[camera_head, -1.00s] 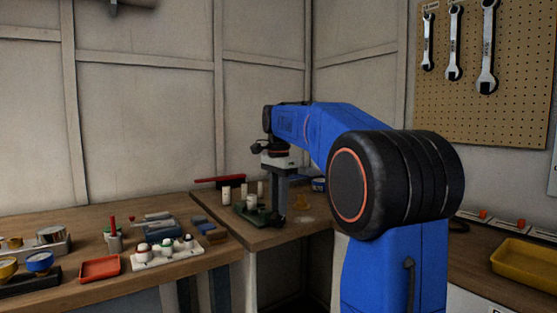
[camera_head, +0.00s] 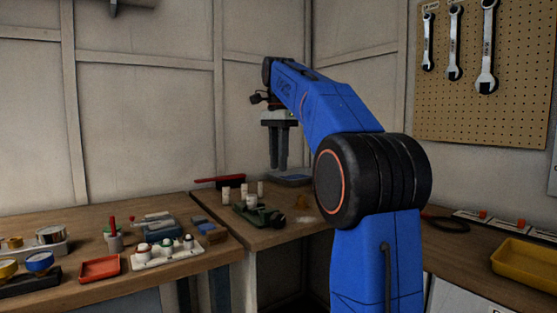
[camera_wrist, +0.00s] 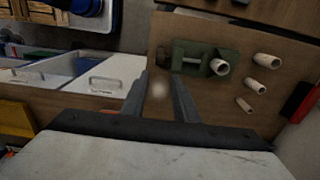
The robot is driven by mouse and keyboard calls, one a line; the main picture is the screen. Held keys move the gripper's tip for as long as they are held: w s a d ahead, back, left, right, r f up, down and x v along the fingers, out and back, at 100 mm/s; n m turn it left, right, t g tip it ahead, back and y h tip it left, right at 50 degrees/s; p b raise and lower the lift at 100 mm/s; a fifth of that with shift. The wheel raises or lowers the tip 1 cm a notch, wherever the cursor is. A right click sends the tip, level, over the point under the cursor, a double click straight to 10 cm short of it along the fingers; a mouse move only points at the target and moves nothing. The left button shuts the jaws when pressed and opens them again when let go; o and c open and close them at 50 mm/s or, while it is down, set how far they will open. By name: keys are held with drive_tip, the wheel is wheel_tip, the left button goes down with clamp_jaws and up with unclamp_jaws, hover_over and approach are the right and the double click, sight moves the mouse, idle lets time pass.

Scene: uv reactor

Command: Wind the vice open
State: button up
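The green vice (camera_head: 262,215) stands on the corner bench. It also shows in the wrist view (camera_wrist: 194,57), past the fingertips, with a dark gap between its green parts. Its handle is too small to make out surely. My gripper (camera_head: 278,168) hangs above the bench, clear of the vice and pointing down. In the wrist view its two dark fingers (camera_wrist: 161,76) stand apart with nothing between them.
Several pale cylinders (camera_head: 226,194) stand beside the vice. A red-handled thing (camera_head: 219,180) lies behind them. The left bench holds a red tray (camera_head: 100,268) and a white holder with knobs (camera_head: 165,253). A yellow tray (camera_head: 526,265) sits on the right bench.

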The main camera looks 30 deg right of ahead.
drive_tip(key=shift+r, duration=0.1)
approach(278, 213)
drive_tip(key=f, duration=1)
drive_tip(key=shift+w+d, duration=0.15)
drive_tip(key=shift+w, duration=0.05)
idle(0.5)
clamp_jaws()
